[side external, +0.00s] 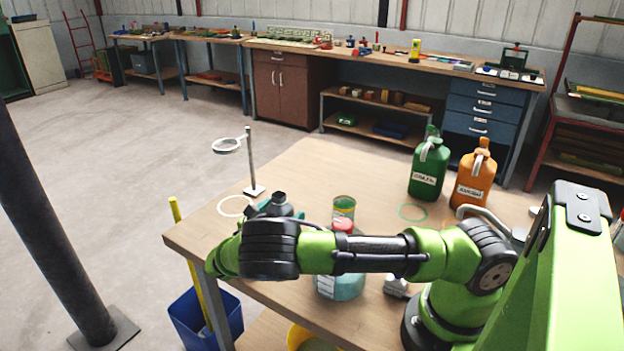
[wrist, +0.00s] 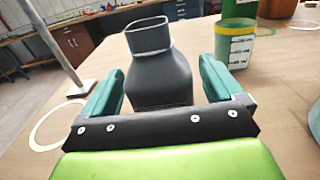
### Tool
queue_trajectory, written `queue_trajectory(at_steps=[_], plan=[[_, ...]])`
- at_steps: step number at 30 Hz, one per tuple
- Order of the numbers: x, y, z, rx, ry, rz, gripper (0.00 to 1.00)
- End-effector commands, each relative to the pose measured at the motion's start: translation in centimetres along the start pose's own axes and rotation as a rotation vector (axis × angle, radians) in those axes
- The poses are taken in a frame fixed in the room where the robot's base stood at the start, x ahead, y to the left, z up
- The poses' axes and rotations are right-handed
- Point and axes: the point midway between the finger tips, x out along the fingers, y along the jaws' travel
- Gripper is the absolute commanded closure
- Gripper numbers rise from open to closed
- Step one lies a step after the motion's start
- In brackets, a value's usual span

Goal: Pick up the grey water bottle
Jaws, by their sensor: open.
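The grey water bottle (wrist: 158,75) stands upright on the wooden table (side external: 310,160), its open neck facing up in the wrist view. My gripper (wrist: 162,72) is open, with one teal finger on the left of the bottle and one on the right. Small gaps show between the fingers and the bottle's body. In the side view the bottle's dark top (side external: 280,200) shows behind my wrist at the table's near left; its lower part is hidden by my arm and by the gripper's palm.
A ring stand (side external: 252,160) stands behind the bottle, near the table's left edge. Green (side external: 427,172) and orange (side external: 472,180) jugs stand farther back.

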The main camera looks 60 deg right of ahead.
Motion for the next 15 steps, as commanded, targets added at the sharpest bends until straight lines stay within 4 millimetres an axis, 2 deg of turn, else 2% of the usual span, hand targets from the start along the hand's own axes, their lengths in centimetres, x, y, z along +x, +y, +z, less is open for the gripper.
queue_trajectory(at_steps=[2, 15], plan=[[-0.03, 0.00, 0.00, 0.000, 0.000, 0.000, 0.09], [-0.05, 0.02, 0.06, 0.001, -0.001, 0.000, 0.75]])
